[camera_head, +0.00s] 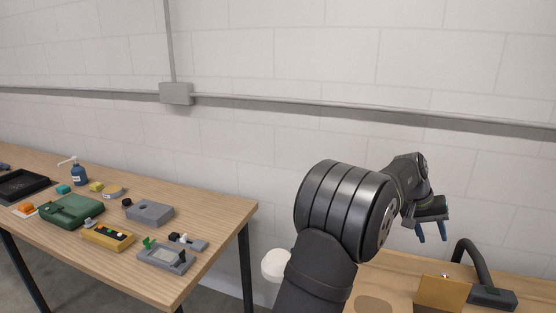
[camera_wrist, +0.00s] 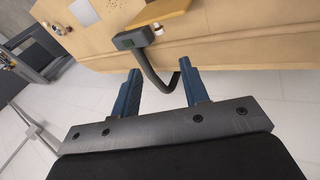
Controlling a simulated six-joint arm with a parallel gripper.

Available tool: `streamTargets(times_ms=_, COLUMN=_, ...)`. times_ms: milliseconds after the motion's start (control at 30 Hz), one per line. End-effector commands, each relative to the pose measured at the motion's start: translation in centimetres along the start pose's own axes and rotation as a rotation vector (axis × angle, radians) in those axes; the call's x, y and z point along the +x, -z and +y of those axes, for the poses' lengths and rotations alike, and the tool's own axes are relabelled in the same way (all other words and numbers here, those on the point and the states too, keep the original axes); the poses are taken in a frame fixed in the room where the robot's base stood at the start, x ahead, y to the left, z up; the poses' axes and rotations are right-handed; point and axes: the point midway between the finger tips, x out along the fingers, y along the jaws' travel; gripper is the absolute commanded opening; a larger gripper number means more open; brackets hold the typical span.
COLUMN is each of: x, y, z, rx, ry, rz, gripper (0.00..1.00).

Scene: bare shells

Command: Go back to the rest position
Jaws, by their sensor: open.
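My gripper (camera_head: 432,232) is raised on the right side of the head view, with its two blue fingers pointing down. In the wrist view my gripper (camera_wrist: 160,88) shows its fingers spread apart with nothing held between them. A black curved arm on a grey base (camera_head: 490,296) stands on the right table, below and to the right of my gripper. In the wrist view this curved arm (camera_wrist: 150,72) passes behind the space between the fingers; I cannot tell its distance from them.
A tan panel (camera_head: 442,293) stands on the right wooden table (camera_head: 392,278). The left table (camera_head: 215,215) holds a green case (camera_head: 72,210), a yellow box (camera_head: 107,235), grey blocks (camera_head: 149,213) and a blue pump bottle (camera_head: 79,175). A wall (camera_head: 270,140) runs behind both tables.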

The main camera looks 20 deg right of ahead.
Motion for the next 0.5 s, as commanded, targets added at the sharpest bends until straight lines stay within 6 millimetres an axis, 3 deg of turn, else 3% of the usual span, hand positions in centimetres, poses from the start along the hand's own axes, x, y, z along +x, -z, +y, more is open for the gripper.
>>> streamTargets(times_ms=500, x=10.5, y=-0.1, z=0.0, rx=0.001, ry=0.000, rz=-0.004, gripper=0.41)
